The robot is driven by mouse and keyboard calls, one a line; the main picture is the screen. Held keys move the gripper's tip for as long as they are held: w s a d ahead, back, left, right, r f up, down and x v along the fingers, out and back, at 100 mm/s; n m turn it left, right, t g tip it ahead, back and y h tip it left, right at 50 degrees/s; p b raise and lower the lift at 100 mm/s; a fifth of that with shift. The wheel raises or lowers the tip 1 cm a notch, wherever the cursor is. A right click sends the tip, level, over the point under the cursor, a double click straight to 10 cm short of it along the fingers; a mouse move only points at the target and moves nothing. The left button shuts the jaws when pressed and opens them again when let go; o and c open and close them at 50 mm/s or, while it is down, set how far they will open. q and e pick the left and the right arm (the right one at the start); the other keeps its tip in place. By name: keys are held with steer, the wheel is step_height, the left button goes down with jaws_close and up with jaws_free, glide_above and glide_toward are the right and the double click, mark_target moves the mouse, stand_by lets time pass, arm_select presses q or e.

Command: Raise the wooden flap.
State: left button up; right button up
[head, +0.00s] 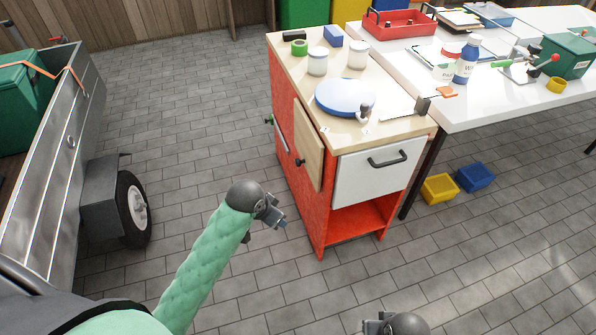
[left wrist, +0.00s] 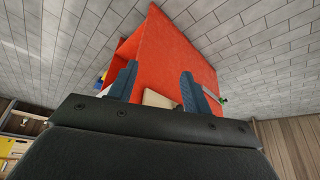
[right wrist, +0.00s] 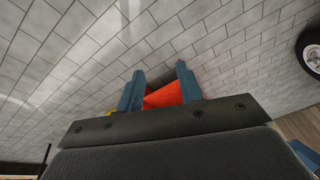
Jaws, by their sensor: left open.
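The wooden flap (head: 308,146) is a pale panel hanging down against the left side of the red cabinet (head: 284,95), with a dark knob (head: 300,162) near its lower edge. My left gripper (head: 281,220) is open and empty, in front of and below the flap, apart from it. In the left wrist view, a pale patch, probably the flap (left wrist: 157,99), shows between the spread fingers (left wrist: 157,84), partly hidden by the gripper body. My right gripper (head: 371,326) is at the bottom edge of the head view. Its fingers (right wrist: 159,90) are spread, with nothing between them.
The cabinet top holds a blue-lidded round dish (head: 345,95), white jars (head: 318,62) and other items. A white drawer (head: 377,170) faces front. A white table (head: 500,105) adjoins at right. Yellow (head: 440,188) and blue bins are on the floor. A trailer (head: 60,140) stands left.

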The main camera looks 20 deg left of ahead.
arm_select(q)
steer(key=w+a+f+m+h+b, duration=0.25)
steer(key=w+f+b, duration=0.25)
steer(key=w, duration=0.6)
arm_select(e)
steer(key=w+a+f+t+y+b, duration=0.1)
steer(key=w+a+f+t, duration=0.15)
steer(key=f, duration=0.45)
steer(key=w+a+f+t+y+b, duration=0.1)
steer(key=w+a+f+t, duration=0.2)
steer(key=f, duration=0.4)
arm_select(q)
steer(key=m+t+h+b, duration=0.1)
steer(key=m+t+h, duration=0.25)
steer(key=h, duration=0.35)
glide_toward(302, 147)
steer(key=s+f, duration=0.4)
steer(key=x, duration=0.8)
steer(key=shift+m, duration=0.3)
arm_select(e)
steer(key=w+a+r+t+y, duration=0.1)
steer(key=w+a+r+t, duration=0.1)
steer(key=w+t, duration=0.4)
steer(key=shift+w+a+r, duration=0.35)
steer(key=shift+a+r, duration=0.05)
steer(key=shift+r, duration=0.3)
arm_select(q)
steer(key=shift+a, duration=0.1)
steer(key=shift+g, duration=0.25)
jaws_close()
